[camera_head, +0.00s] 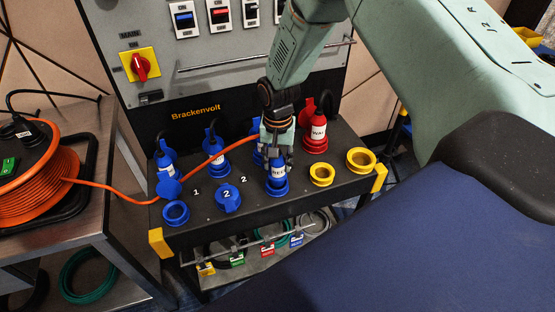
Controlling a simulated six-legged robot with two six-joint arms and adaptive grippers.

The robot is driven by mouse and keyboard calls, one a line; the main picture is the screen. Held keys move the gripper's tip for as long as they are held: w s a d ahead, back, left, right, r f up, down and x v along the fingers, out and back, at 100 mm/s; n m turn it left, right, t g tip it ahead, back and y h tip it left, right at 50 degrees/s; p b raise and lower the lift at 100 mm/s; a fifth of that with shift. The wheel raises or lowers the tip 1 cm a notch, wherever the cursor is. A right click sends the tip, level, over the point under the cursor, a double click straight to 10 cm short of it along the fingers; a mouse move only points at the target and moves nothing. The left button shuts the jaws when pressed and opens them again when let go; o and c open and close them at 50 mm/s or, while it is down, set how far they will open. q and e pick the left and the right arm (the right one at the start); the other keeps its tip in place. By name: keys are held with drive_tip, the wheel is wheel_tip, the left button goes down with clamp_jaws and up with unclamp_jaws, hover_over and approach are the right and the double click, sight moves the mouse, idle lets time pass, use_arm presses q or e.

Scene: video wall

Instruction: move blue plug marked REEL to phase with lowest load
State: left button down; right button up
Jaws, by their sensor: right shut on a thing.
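My right gripper (276,155) comes down from above and is shut on the blue plug marked REEL (279,171). The plug stands upright at a blue socket (274,189) in the front row of the dark panel; I cannot tell whether it is fully seated. An orange cable (130,199) runs from the reel towards the plug, its end hidden by the gripper. Left of it is a blue socket with a closed lid marked 2 (228,198). At far left is an open, empty blue socket (176,212). My left gripper is not in view.
Blue plugs (166,162) and a red plug (316,134) fill the back row. Two yellow sockets (321,175) are at right. The orange reel (38,190) stands on a left table. A red-and-yellow switch (141,66) and breakers (184,20) are on the cabinet behind.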

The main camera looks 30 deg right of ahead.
drive_tip(key=shift+f+b, duration=0.6)
drive_tip(key=shift+f, duration=0.65)
idle(0.3)
drive_tip(key=o, duration=1.4)
drive_tip(key=o, duration=0.4)
drive_tip(key=shift+r+p, duration=3.05)
drive_tip(key=shift+p, duration=0.2)
